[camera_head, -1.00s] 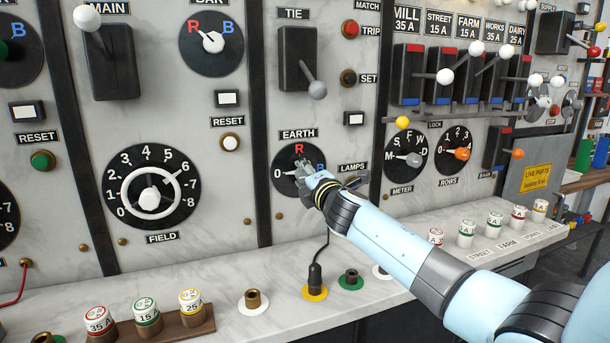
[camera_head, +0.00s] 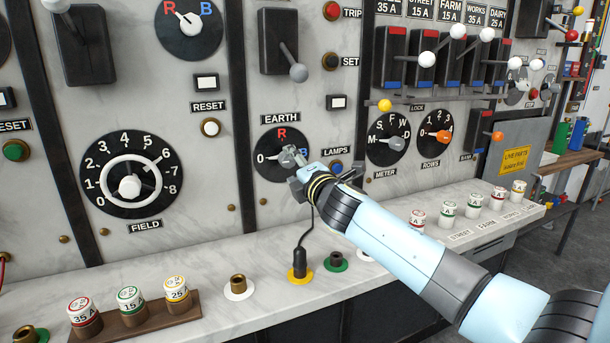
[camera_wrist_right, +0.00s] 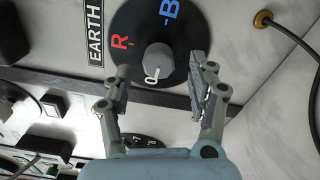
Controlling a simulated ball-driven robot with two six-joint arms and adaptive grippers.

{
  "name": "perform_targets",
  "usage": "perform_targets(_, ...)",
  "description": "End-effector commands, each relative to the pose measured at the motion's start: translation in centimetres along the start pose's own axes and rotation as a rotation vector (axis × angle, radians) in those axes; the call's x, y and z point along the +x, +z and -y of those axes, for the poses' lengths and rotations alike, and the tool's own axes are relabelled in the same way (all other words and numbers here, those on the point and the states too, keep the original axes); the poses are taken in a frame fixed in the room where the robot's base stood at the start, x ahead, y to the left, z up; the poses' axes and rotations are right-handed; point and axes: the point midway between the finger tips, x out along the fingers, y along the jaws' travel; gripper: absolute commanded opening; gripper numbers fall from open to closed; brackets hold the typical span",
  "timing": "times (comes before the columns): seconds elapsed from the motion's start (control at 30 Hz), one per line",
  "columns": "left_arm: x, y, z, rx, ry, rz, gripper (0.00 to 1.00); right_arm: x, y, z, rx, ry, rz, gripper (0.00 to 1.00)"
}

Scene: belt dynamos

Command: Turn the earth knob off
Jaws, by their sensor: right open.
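The earth knob (camera_head: 287,158) is a small grey knob on a black round dial (camera_head: 266,144) below the EARTH label. The dial is marked 0 at left, a red R at top and a blue B at right. My right gripper (camera_head: 296,163) is in front of the dial at its lower right and partly hides it. In the right wrist view the knob (camera_wrist_right: 158,58) shows between and beyond the two spread fingertips of my right gripper (camera_wrist_right: 165,76), apart from both. A white mark shows by the knob; I cannot tell its pointer's direction clearly. My left gripper is out of view.
The field wheel (camera_head: 130,186) is at left and the meter dial (camera_head: 388,137) at right. Below is a marble ledge (camera_head: 215,264) with a plugged black cable (camera_head: 299,262), brass sockets and a fuse rack (camera_head: 135,325). The panel around the dial is flat.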

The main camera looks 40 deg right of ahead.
Motion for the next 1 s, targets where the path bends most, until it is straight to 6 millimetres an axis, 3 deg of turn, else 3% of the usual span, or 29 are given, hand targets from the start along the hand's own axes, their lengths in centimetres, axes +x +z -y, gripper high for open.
perform_targets(0.2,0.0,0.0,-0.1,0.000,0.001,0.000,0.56,-4.9,0.0,0.1,-0.002,-0.001,-0.002,0.58)
perform_targets(0.4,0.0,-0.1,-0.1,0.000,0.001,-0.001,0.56,-7.1,0.0,0.1,-0.001,-0.002,-0.001,0.58)
perform_targets(1.0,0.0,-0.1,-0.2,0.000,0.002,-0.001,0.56,-7.4,0.0,0.1,0.001,-0.002,0.001,0.58)
